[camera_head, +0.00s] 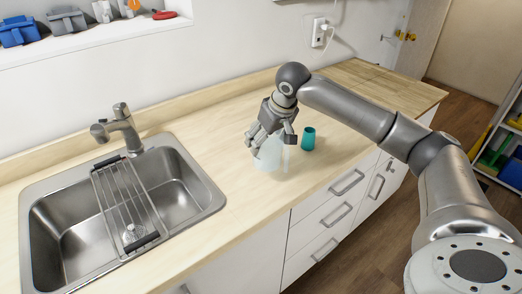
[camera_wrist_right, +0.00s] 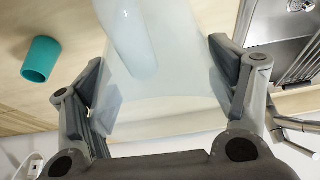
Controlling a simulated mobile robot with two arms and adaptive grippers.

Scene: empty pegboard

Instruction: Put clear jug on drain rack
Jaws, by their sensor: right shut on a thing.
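The clear jug (camera_head: 268,155) is a pale, see-through vessel on or just above the wooden counter, right of the sink; I cannot tell whether it touches the counter. My right gripper (camera_head: 270,135) is shut on it from above. In the right wrist view the jug (camera_wrist_right: 160,60) fills the space between the two fingers (camera_wrist_right: 168,95). The drain rack (camera_head: 125,200) is a wire rack with dark end bars, lying across the sink. It shows partly in the right wrist view (camera_wrist_right: 305,62). My left gripper is not in view.
A teal cup (camera_head: 308,138) stands just right of the jug. The steel sink (camera_head: 200,190) has a faucet (camera_head: 122,130) behind it. Counter (camera_head: 225,140) between sink and jug is clear.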

